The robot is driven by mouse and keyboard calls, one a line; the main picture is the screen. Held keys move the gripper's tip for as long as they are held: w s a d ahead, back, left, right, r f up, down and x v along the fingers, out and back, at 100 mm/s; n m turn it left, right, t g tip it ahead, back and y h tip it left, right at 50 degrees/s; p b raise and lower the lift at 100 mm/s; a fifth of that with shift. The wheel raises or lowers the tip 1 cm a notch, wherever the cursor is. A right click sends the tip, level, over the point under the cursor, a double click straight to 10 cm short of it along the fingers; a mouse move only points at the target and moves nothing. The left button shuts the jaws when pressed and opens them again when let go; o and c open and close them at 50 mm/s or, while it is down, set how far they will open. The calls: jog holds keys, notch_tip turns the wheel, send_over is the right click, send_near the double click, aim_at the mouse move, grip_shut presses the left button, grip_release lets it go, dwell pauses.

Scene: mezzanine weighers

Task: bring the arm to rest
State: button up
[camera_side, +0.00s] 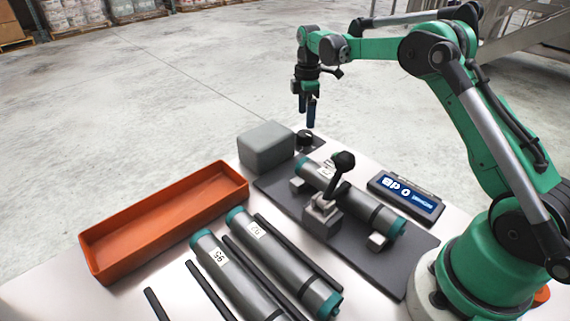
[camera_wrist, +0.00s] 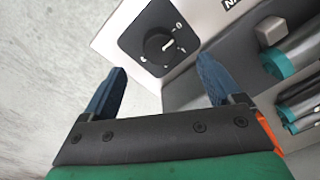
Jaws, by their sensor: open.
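My gripper (camera_side: 307,108) hangs pointing down above the far edge of the table, clear of everything on it. In the wrist view its two blue fingers (camera_wrist: 160,88) are spread apart with nothing between them. A black rotary knob (camera_side: 304,139) stands at the table's far edge below my gripper. In the wrist view the knob (camera_wrist: 160,46) sits on a black plate with marks around it, one reading 0. My arm is raised and bent over from its base at the right.
A grey cylinder (camera_side: 358,204) with teal ends lies on a dark plate by a black-knobbed lever (camera_side: 341,166). A display (camera_side: 407,194) is right of it. A grey block (camera_side: 266,146), an orange tray (camera_side: 165,212) and two labelled cylinders (camera_side: 238,277) (camera_side: 285,262) between dark rails are left.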

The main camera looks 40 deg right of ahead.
jog(key=s+a+r+m+t, duration=0.4)
jog(key=s+a+r+m, duration=0.15)
jog(key=a+r, duration=0.35)
jog(key=s+a+f+m+t, duration=0.1)
jog(key=s+a+m+t, duration=0.2)
jog(key=s, duration=0.9)
jog(key=a+m, duration=0.1)
jog(key=m, duration=0.2)
jog(key=shift+a+f+t, duration=0.15)
jog(key=shift+a+t, duration=0.25)
